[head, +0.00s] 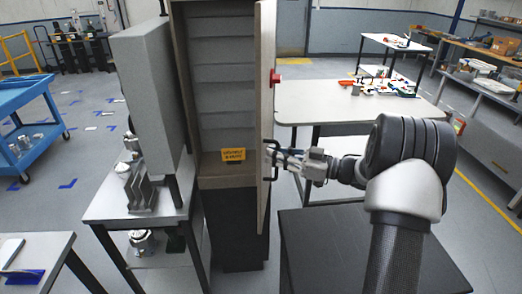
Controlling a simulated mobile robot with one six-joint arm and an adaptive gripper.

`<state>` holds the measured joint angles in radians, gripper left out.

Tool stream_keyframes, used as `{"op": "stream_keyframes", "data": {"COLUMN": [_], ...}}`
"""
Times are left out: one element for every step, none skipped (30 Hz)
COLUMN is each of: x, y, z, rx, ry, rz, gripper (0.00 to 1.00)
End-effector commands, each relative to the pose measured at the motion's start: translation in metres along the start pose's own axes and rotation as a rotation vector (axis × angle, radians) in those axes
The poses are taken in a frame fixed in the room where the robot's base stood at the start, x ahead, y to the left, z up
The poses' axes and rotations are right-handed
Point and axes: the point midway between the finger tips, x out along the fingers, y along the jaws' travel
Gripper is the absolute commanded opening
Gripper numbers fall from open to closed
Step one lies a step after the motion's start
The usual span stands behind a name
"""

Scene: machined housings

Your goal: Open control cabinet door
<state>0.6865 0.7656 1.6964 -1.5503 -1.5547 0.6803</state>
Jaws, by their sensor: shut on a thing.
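The control cabinet (212,90) stands upright in the middle of the head view, with grey inner panels showing. Its door (264,110) is swung open on the right side and seen nearly edge-on. A dark handle (270,150) sticks out from the door's right face. My gripper (277,157) reaches in from the right and is shut on the handle. The fingertips are small in the view and partly merge with the handle. A yellow label (233,155) lies low inside the cabinet. A red knob (275,77) shows on the door above the handle.
A white table (330,100) with small parts stands behind the door on the right. A metal side table (105,203) with machined parts is close on the cabinet's left. A blue cart (25,95) is far left. Open floor lies at the left.

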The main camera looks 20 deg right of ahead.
Motion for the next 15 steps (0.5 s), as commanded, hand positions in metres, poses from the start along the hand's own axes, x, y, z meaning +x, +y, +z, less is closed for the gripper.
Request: {"op": "stream_keyframes", "data": {"x": [-0.007, -0.01, -0.014, -0.016, -0.019, -0.022, -0.024, -0.026, -0.028, -0.029, -0.03, -0.031, -0.032, -0.033, -0.033], "y": [0.002, 0.003, 0.005, 0.006, 0.007, 0.009, 0.01, 0.011, 0.012, 0.013, 0.013, 0.014, 0.014, 0.014, 0.014], "z": [-0.002, -0.002, -0.001, -0.001, -0.001, -0.001, -0.001, -0.001, -0.001, 0.0, 0.0, 0.0, 0.0, 0.0, 0.001], "rx": [0.003, 0.004, 0.004, 0.004, 0.004, 0.004, 0.004, 0.004, 0.004, 0.004, 0.004, 0.004, 0.005, 0.005, 0.005], "ry": [0.002, 0.002, 0.001, 0.001, 0.002, 0.002, 0.001, 0.001, 0.001, 0.001, 0.0, 0.0, 0.0, 0.0, 0.0], "rz": [-0.001, -0.001, -0.003, -0.003, -0.003, -0.002, -0.002, -0.003, -0.003, -0.003, -0.004, -0.004, -0.004, -0.004, -0.004], "gripper": [0.0, 0.0, 0.0, 0.0, 0.0, 0.0, 0.0, 0.0, 0.0, 0.0, 0.0, 0.0, 0.0, 0.0, 0.0]}}
